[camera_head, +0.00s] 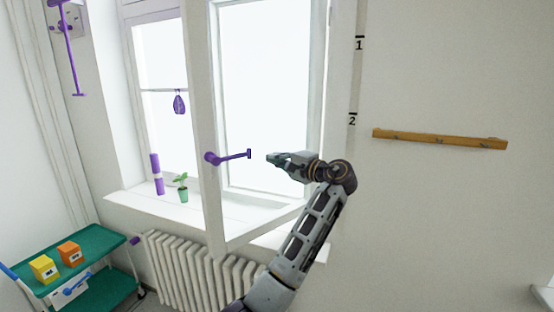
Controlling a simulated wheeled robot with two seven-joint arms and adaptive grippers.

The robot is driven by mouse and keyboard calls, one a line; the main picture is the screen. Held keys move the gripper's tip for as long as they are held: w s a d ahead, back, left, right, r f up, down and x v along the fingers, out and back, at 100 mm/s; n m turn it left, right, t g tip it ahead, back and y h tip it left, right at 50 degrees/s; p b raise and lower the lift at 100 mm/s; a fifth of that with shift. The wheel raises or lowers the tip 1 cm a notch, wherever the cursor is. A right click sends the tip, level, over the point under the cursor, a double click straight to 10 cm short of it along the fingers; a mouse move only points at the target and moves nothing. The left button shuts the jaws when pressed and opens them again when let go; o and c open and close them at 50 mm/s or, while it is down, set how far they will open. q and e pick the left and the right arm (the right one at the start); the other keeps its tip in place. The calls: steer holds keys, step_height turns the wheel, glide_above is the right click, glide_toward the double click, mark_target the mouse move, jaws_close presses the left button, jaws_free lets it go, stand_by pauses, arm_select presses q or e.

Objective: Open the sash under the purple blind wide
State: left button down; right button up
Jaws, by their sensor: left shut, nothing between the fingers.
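A white-framed window sash (208,88) stands swung inward at an angle, its lower rail out over the sill. A purple handle (230,156) sits on its free edge and points right. My left gripper (270,157) is shut and empty, just right of the handle tip with a small gap between them in the picture. It appears in front of the bright pane; whether it touches the sash I cannot tell. No purple blind can be made out. My right gripper is not in view.
On the sill (150,205) stand a purple cylinder (157,174) and a small potted plant (183,188). A radiator (185,275) is below. A green cart (100,243) with yellow and orange boxes is at left. A wooden rail (440,139) is on the right wall.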

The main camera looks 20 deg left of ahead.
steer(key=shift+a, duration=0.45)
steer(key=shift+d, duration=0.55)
arm_select(q)
steer(key=shift+w, duration=0.1)
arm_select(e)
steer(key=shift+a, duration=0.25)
